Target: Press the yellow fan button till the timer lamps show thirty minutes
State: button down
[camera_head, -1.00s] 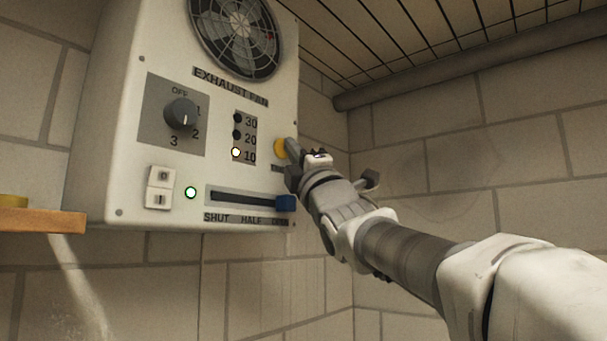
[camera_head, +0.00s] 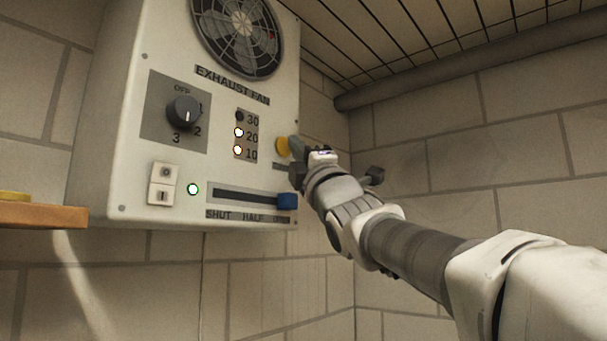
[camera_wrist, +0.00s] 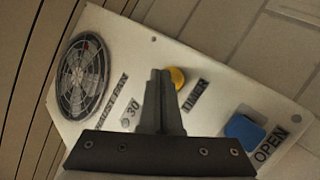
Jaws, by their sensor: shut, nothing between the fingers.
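The exhaust fan panel (camera_head: 130,130) hangs on the wall. Its yellow timer button (camera_head: 283,147) is at the right edge and also shows in the wrist view (camera_wrist: 177,78). My gripper (camera_head: 297,148) is shut and empty, its fingertips at the button; in the wrist view the shut fingers (camera_wrist: 160,75) overlap the button's left side. I cannot tell whether they touch it. The 10 lamp (camera_head: 238,150) and the 20 lamp (camera_head: 238,132) are lit. The 30 lamp (camera_head: 239,115) is dark.
A blue slider (camera_head: 287,201) sits at the OPEN end, below the button. A wooden shelf (camera_head: 40,215) is at the left.

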jog(key=shift+s+d, duration=0.2)
jog(key=shift+d, duration=0.05)
jog(key=s+d, duration=0.1)
jog(key=d, duration=0.1)
jog(key=s+d+b, duration=0.1)
jog(key=s+d, duration=0.1)
dwell(0.5)
jog(key=shift+d+r, duration=0.1)
dwell(2.7)
